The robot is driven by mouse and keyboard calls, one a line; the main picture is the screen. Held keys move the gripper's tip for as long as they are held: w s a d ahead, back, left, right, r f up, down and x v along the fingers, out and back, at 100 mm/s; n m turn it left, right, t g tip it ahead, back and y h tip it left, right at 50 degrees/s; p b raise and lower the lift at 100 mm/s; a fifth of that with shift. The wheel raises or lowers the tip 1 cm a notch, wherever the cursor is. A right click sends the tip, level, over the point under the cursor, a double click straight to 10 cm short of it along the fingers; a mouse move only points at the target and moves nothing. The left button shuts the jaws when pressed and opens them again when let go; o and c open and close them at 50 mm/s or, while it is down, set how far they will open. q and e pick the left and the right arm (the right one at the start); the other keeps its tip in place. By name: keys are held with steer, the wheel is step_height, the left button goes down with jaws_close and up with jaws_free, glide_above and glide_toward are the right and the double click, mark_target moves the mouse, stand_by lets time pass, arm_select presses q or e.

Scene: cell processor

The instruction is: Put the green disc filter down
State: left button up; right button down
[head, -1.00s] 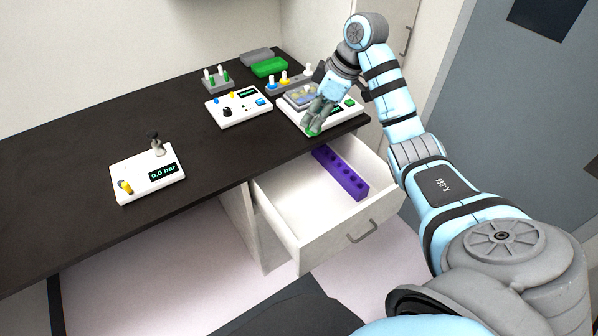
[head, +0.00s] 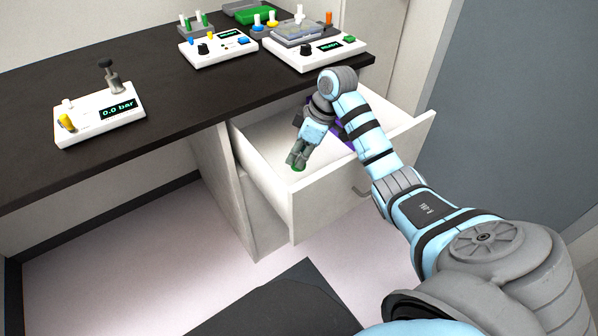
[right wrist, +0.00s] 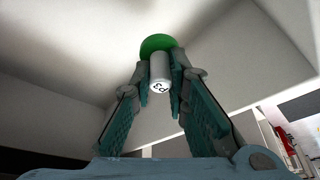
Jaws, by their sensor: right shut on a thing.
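My right gripper (head: 297,160) is shut on the green disc filter and points down over the open white drawer (head: 268,143). In the head view only a little green of the disc filter (head: 299,169) shows at the fingertips. In the right wrist view the filter has a green round part (right wrist: 156,43) and a white labelled stem (right wrist: 160,72), with the fingers on either side of the stem. Whether the filter touches the drawer floor, I cannot tell. My left gripper is not in view.
A purple rack (head: 344,134) lies in the drawer, partly hidden behind my right arm. The drawer's left side has bare floor. On the dark bench (head: 165,85) stand a pressure device (head: 100,115), a white control box (head: 218,47) and a larger "READY" device (head: 315,54).

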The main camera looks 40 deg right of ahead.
mark_target(299, 172)
step_height(299, 172, down, 5)
steer(key=shift+s+f+b, duration=0.1)
steer(key=shift+b, duration=0.65)
steer(key=shift+f, duration=0.2)
steer(key=shift+f, duration=0.35)
steer(key=c, duration=1.6)
jaws_free()
steer(key=shift+o, duration=0.2)
